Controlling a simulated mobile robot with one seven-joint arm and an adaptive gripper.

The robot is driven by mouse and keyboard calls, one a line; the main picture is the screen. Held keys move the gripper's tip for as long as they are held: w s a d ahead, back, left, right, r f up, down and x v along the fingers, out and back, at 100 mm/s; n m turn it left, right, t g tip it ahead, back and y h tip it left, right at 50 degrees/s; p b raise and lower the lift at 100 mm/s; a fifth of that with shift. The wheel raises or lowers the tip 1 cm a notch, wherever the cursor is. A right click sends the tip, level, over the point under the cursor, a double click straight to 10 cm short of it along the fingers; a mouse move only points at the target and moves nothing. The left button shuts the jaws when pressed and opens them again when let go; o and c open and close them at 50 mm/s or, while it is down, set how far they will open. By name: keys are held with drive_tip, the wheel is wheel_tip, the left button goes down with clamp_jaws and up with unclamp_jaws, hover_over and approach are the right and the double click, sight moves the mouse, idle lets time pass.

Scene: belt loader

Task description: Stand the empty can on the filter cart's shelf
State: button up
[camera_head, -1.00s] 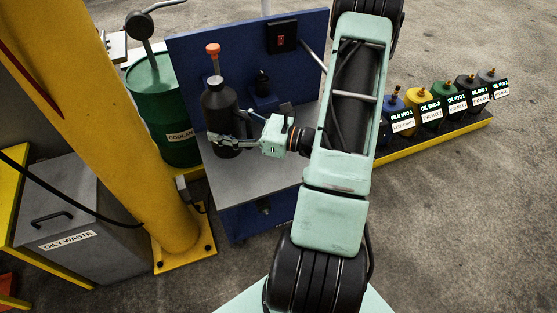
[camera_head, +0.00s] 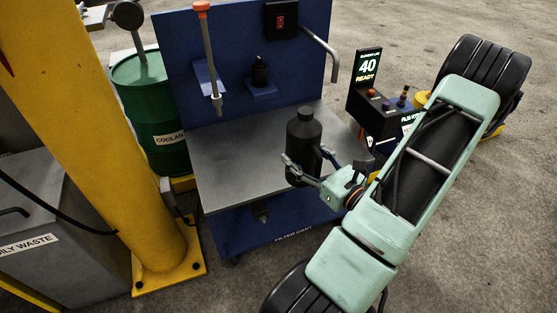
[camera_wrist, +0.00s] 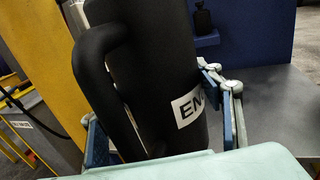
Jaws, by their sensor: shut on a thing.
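The can (camera_head: 304,132) is a dark, bottle-shaped can with a short neck and cap. It stands upright in my gripper (camera_head: 305,167) at the front right of the filter cart's grey shelf (camera_head: 225,160). My gripper is shut around the can's lower body, one finger on each side. The head view does not show clearly whether the can's base touches the shelf. In the wrist view the can (camera_wrist: 150,70) fills the middle, with its handle on the left and a partly hidden white label starting "EN". My gripper's fingers (camera_wrist: 155,115) flank it there.
The cart's blue back panel (camera_head: 190,60) carries an orange-topped lance (camera_head: 208,55), a small dark bottle (camera_head: 260,72) and a switch box (camera_head: 281,19). A yellow post (camera_head: 90,120) and green drum (camera_head: 150,110) stand left. The shelf's left and middle are clear.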

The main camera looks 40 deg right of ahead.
drive_tip(key=shift+s+d+f, duration=0.1)
drive_tip(key=shift+d+f, duration=0.1)
drive_tip(key=shift+f, duration=0.15)
drive_tip(key=shift+w+d+f+b, duration=0.7)
drive_tip(key=shift+w+f+b, duration=0.4)
drive_tip(key=shift+w+f, duration=1.1)
drive_tip(key=shift+w+d+f+b, duration=0.75)
drive_tip(key=shift+w+f+b, duration=0.35)
drive_tip(key=shift+w+f, duration=1.05)
drive_tip(key=shift+w+d+f+b, duration=0.7)
drive_tip(key=shift+w+f+b, duration=0.4)
drive_tip(key=shift+w+f, duration=1.05)
drive_tip(key=o, duration=1.3)
drive_tip(key=shift+o, duration=0.2)
